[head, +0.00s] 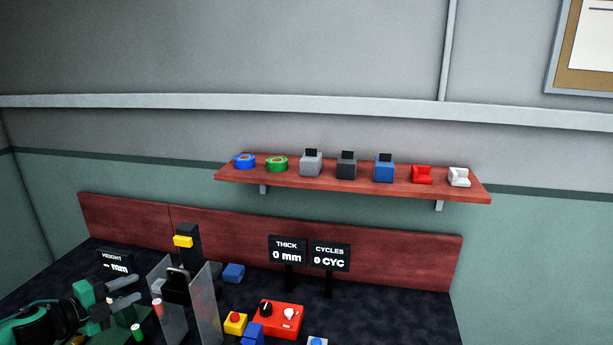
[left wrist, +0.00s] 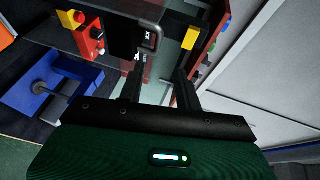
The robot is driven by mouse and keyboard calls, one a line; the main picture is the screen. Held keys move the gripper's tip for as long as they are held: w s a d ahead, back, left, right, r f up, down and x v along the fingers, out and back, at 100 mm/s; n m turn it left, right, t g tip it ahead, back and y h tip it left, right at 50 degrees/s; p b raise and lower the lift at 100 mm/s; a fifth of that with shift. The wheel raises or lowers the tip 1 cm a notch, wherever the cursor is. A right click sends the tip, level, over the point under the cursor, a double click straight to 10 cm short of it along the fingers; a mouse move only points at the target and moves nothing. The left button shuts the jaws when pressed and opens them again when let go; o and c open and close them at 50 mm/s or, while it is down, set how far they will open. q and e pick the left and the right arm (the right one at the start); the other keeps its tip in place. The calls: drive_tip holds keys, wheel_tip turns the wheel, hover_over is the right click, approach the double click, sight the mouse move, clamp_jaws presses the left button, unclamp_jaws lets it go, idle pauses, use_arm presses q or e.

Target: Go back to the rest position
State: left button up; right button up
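My left gripper (head: 108,300) is at the lower left of the head view, green with dark parts, beside a clear upright panel (head: 207,302). In the left wrist view its two black fingers (left wrist: 158,82) stand apart with a gap between them, and nothing is held. A black device with a grey rim (head: 176,288) stands between the clear panels, and it also shows beyond the fingers in the left wrist view (left wrist: 122,38). My right gripper is in neither view.
A red control box (head: 280,319), a yellow box with a red button (head: 235,323) and blue blocks (head: 233,273) stand on the dark bench. A black post with a yellow block (head: 184,241) rises behind the panels. A wooden shelf (head: 240,176) holds several small items.

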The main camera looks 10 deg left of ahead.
use_arm(q)
drive_tip(key=s+d+f+n+g+y, duration=0.1)
drive_tip(key=s+d+f+n+y, duration=0.3)
drive_tip(key=s+d+f+n, duration=0.4)
drive_tip(key=s+d+f+n+g+y, duration=0.2)
drive_tip(key=s+d+f+n+y, duration=0.3)
drive_tip(key=f, duration=0.5)
drive_tip(key=s+d+f+n+g+h, duration=0.1)
drive_tip(key=s+d+n+g, duration=0.4)
drive_tip(key=s, duration=0.4)
drive_tip(key=s+d+f+n+g+h, duration=0.1)
drive_tip(key=s+d+n+g, duration=0.15)
drive_tip(key=s+d, duration=0.55)
wheel_tip(320, 180, down, 30)
drive_tip(key=g, duration=0.2)
drive_tip(key=s+a+f, duration=0.2)
drive_tip(key=s+f, duration=0.8)
drive_tip(key=s+a+f, duration=0.1)
drive_tip(key=s+f, duration=0.9)
drive_tip(key=shift+a+f+m+g, duration=0.3)
drive_tip(key=shift+a+m+g, duration=0.05)
drive_tip(key=shift+a, duration=0.05)
